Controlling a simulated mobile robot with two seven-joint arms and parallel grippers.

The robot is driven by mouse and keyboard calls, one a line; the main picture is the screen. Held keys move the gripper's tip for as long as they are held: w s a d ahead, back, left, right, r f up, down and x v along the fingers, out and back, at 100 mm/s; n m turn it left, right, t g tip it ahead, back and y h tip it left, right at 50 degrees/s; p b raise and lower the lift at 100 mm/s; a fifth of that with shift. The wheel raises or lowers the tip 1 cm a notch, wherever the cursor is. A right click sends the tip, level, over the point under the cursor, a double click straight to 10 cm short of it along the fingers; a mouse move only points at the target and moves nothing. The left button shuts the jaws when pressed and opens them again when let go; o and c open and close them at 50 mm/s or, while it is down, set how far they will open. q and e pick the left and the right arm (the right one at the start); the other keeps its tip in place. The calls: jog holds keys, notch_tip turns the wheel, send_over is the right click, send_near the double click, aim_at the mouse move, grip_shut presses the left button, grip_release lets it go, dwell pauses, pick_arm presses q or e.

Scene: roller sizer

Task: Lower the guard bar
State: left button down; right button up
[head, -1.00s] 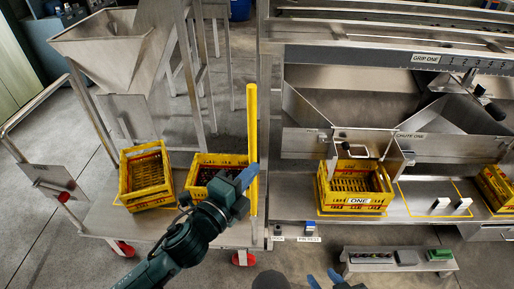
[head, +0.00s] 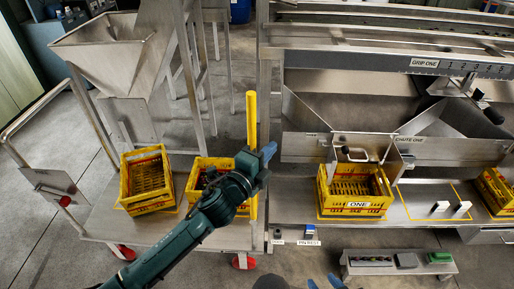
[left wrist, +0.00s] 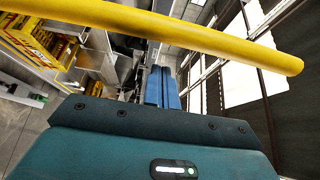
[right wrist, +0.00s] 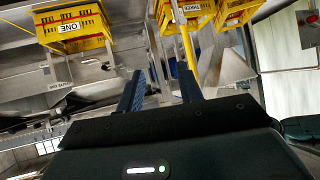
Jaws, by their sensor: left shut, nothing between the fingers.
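The guard bar, a yellow rod (head: 251,120), stands upright at the right end of the cart in the head view. My left gripper (head: 267,152) is shut and empty, with its blue fingertips just right of the rod at mid height. The wrist hides part of the rod. In the left wrist view the rod (left wrist: 200,38) crosses above the shut fingers (left wrist: 162,85); I cannot tell if they touch. My right gripper (right wrist: 158,88) is open and empty, low at the bottom edge of the head view (head: 324,283). The rod also shows in the right wrist view (right wrist: 189,48).
Yellow crates (head: 147,180) stand on the cart deck (head: 110,220), one partly behind my left arm. A crate labelled ONE (head: 357,210) stands under the chute (head: 440,150). A low bench (head: 400,268) stands in front. Clear floor lies at the lower left.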

pick_arm(q)
jog(key=a, duration=0.2)
jog(key=shift+w+a, duration=0.15)
jog(key=shift+a, duration=0.25)
